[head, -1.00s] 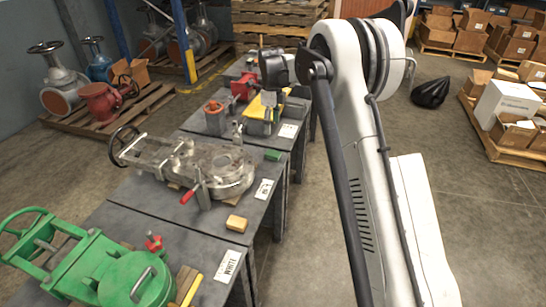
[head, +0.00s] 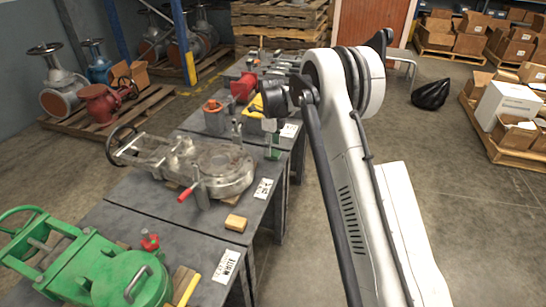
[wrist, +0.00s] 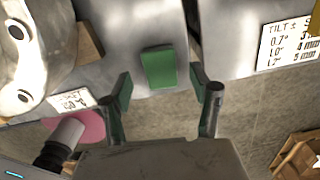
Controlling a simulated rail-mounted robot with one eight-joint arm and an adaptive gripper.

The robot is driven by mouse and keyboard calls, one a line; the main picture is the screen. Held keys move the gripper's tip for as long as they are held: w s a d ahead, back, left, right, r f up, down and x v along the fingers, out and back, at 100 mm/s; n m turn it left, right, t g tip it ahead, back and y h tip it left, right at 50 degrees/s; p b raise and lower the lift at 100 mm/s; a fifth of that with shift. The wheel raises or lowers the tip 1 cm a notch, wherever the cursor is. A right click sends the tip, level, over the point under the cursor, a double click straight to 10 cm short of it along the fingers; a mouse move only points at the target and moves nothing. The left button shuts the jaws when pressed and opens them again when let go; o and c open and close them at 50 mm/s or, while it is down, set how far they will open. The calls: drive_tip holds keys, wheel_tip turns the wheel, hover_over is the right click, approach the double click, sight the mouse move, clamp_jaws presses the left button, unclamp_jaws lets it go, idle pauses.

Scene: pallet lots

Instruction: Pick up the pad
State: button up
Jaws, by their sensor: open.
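A small green pad (wrist: 158,67) lies on the grey table top near its edge. In the head view the pad (head: 273,154) shows just beyond the valve with the large flange. My gripper (wrist: 165,92) is open and empty. Its two green-faced fingers are spread, one to each side of the pad's line, and the pad shows between and past the fingertips without touching them. In the head view my gripper (head: 272,132) hangs over the table edge close above the pad, and its fingers are small and partly unclear.
A grey metal valve (head: 218,166) with a red-handled lever stands on the table near the pad. A tan block (head: 235,223) and a green valve (head: 100,268) are nearer.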

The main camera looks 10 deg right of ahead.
wheel_tip(320, 180, down, 3)
drive_tip(key=shift+f+b, duration=0.1)
drive_tip(key=shift+b, duration=0.3)
drive_tip(key=c, duration=1)
drive_tip(key=shift+c, duration=0.2)
wheel_tip(320, 180, up, 10)
drive_tip(key=p, duration=0.2)
drive_tip(key=shift+p, duration=0.35)
